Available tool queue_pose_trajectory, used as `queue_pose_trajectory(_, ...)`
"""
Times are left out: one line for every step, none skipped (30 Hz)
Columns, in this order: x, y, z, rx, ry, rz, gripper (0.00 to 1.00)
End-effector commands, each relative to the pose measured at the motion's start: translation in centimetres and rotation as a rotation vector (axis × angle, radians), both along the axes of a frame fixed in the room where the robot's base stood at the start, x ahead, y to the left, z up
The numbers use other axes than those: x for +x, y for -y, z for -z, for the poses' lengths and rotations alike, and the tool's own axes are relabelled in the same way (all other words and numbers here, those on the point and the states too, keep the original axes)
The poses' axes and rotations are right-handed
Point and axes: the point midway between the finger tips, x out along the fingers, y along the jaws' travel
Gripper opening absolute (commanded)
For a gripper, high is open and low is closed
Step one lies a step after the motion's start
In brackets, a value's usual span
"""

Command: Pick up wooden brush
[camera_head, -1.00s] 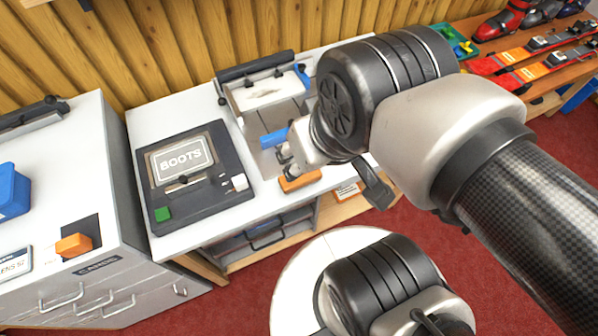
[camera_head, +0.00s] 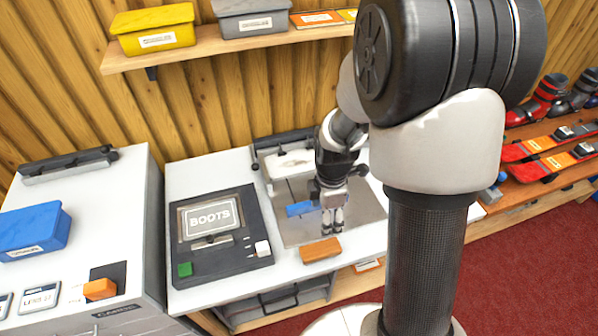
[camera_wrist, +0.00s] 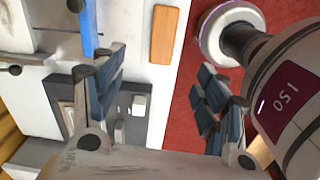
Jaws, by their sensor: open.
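A wooden block that looks like the wooden brush (camera_head: 321,250) lies flat near the front edge of the white bench. It shows in the wrist view as a brown-orange rectangle (camera_wrist: 164,36) at the top middle; no bristles are visible. My gripper (camera_head: 333,228) points down over the bench, behind and slightly right of the brush in the head view. In the wrist view its fingers (camera_wrist: 160,92) are wide apart with nothing between them. The brush lies beyond the fingertips, apart from them.
A blue-handled item (camera_head: 299,209) lies just left of my gripper on the metal plate (camera_head: 365,213). The dark BOOTS panel (camera_head: 222,262) is to the left. A shelf with bins (camera_head: 280,48) hangs above.

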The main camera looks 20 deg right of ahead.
Motion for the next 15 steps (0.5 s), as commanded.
queue_pose_trajectory(0.0, 0.2, 0.9, 0.002, -0.014, -0.038, 0.67)
queue_pose_trajectory(0.0, 0.3, 1.4, 0.003, -0.019, -0.059, 0.67)
queue_pose_trajectory(0.0, 0.4, 1.8, 0.003, -0.024, -0.081, 0.67)
queue_pose_trajectory(0.1, 0.4, 2.1, 0.004, -0.026, -0.093, 0.67)
queue_pose_trajectory(0.1, 0.4, 2.4, 0.003, -0.027, -0.102, 0.67)
queue_pose_trajectory(0.1, 0.5, 2.8, 0.003, -0.028, -0.109, 0.67)
queue_pose_trajectory(0.1, 0.5, 3.2, 0.003, -0.029, -0.112, 0.67)
queue_pose_trajectory(0.0, 0.5, 3.7, 0.005, -0.031, -0.113, 0.67)
queue_pose_trajectory(0.0, 0.4, 4.4, 0.005, -0.031, -0.113, 0.67)
queue_pose_trajectory(0.0, 0.4, 5.0, 0.005, -0.031, -0.113, 0.67)
queue_pose_trajectory(-0.1, 0.4, 5.7, 0.005, -0.033, -0.112, 0.67)
queue_pose_trajectory(0.0, 0.4, 6.6, 0.005, -0.032, -0.112, 0.67)
queue_pose_trajectory(-0.1, 0.4, 7.3, 0.005, -0.033, -0.112, 0.67)
queue_pose_trajectory(-0.1, 0.4, 7.9, 0.005, -0.032, -0.112, 0.67)
queue_pose_trajectory(-0.1, 0.4, 8.8, 0.005, -0.033, -0.112, 0.67)
